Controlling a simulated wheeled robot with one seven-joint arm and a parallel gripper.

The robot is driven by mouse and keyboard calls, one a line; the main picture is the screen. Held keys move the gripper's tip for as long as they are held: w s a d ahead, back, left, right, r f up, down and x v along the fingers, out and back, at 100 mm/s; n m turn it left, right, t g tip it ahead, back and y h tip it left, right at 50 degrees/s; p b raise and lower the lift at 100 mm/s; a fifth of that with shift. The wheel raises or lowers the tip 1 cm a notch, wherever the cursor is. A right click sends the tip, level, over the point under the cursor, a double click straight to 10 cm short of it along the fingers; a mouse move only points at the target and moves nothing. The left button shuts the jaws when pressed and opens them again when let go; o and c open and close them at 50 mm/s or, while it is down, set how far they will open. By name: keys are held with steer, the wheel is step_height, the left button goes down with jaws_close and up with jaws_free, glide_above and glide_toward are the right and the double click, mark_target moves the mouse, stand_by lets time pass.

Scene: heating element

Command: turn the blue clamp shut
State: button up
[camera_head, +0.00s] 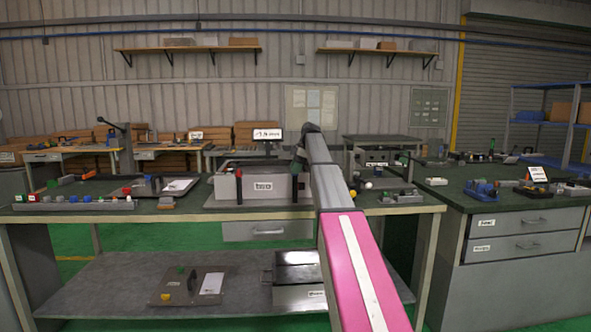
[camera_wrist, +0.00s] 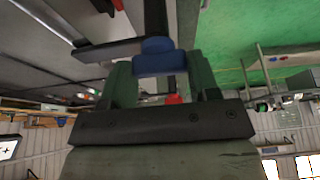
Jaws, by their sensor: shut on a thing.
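In the wrist view the blue clamp (camera_wrist: 158,62) sits between the two green fingers of my gripper (camera_wrist: 158,70), which is shut on it. A dark bar or post runs behind the clamp, and a grey flat part lies to its left. A small red part (camera_wrist: 173,99) shows below the clamp, between the fingers. The clamp cannot be made out there. How far it is turned is not clear.
A black display (camera_head: 268,134) stands behind the box. To the left are a tray with a white card (camera_head: 178,185) and a rack of coloured parts (camera_head: 85,203). Small parts (camera_head: 400,196) lie right of my arm. A second bench (camera_head: 490,198) stands further right.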

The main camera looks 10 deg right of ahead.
steer(key=o, duration=1.3)
steer(key=v, duration=1)
steer(key=shift+d+r, duration=0.2)
steer(key=shift+r, duration=0.15)
steer(key=shift+w+d, duration=0.1)
